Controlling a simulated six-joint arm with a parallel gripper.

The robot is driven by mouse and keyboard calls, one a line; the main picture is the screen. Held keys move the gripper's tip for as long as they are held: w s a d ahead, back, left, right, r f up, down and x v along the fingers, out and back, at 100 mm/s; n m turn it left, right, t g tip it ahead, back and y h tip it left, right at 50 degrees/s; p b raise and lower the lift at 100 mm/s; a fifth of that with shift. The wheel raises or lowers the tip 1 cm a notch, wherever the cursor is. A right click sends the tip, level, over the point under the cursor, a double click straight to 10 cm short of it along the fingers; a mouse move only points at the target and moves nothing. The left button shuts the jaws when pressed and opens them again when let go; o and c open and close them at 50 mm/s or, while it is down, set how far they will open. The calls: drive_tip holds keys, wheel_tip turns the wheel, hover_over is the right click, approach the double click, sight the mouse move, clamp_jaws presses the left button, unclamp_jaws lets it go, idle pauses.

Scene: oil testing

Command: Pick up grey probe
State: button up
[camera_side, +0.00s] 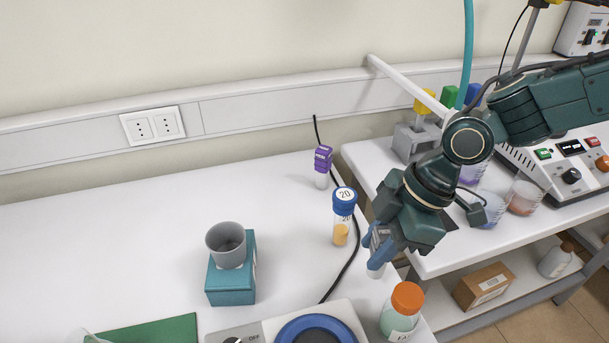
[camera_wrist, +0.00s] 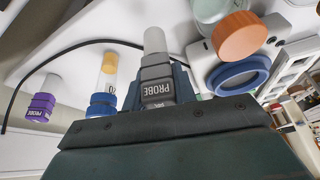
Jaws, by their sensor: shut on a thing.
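The grey probe (camera_wrist: 156,75) has a pale tip and a "PROBE" label in the wrist view. It sits between the two fingers of my gripper (camera_wrist: 158,88), which is shut on it. In the side view my gripper (camera_side: 381,243) points down at the right end of the white bench, and the probe's pale tip (camera_side: 376,270) shows below the fingers. I cannot tell whether the tip touches the bench. The fingers partly hide the probe in the side view.
A blue-capped tube (camera_side: 343,214) stands left of my gripper, with a purple probe (camera_side: 323,166) behind it. An orange-capped bottle (camera_side: 402,312) and a hotplate (camera_side: 316,326) are in front. A grey cup (camera_side: 226,244) sits on a teal block further left. A black cable runs nearby.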

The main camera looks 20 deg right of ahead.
wheel_tip(320, 180, up, 17)
drive_tip(key=shift+f, duration=0.15)
idle(0.8)
